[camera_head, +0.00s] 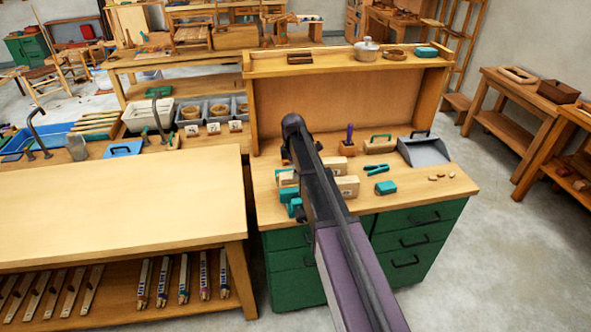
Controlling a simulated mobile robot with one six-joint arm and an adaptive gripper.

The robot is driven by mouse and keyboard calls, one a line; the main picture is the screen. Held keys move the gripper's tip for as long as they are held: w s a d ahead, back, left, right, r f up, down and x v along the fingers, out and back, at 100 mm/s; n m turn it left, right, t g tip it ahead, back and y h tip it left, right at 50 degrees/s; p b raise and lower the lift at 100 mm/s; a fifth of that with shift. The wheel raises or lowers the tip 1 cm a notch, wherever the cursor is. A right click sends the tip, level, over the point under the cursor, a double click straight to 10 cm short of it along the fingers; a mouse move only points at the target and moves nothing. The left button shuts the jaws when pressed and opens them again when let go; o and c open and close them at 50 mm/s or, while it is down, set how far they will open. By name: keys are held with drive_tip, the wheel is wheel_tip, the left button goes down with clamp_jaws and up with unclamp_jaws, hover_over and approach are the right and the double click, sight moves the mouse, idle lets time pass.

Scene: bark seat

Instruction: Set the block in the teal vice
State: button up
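A teal vice (288,194) sits at the front left edge of the green-drawered workbench, partly hidden by my dark arm. Several pale wooden blocks are near it: one pale block (347,186) with a dark mark on its front is just right of my arm. Another pale block (335,165) is behind it, and a third (287,178) is left of my arm by the vice. I cannot tell which is the task's block, or whether anything is between the vice jaws.
The workbench top (425,192) is fairly clear at front right, with small pale pieces (437,178) there. A bare wooden table (120,205) stands at left.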

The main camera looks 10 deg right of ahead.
drive_tip(key=shift+r, duration=0.1)
idle(0.3)
wheel_tip(320, 180, up, 13)
drive_tip(key=p, duration=1.3)
idle(0.7)
drive_tip(key=s+m, duration=1.8)
drive_tip(key=s, duration=1.1)
drive_tip(key=shift+d, duration=0.45)
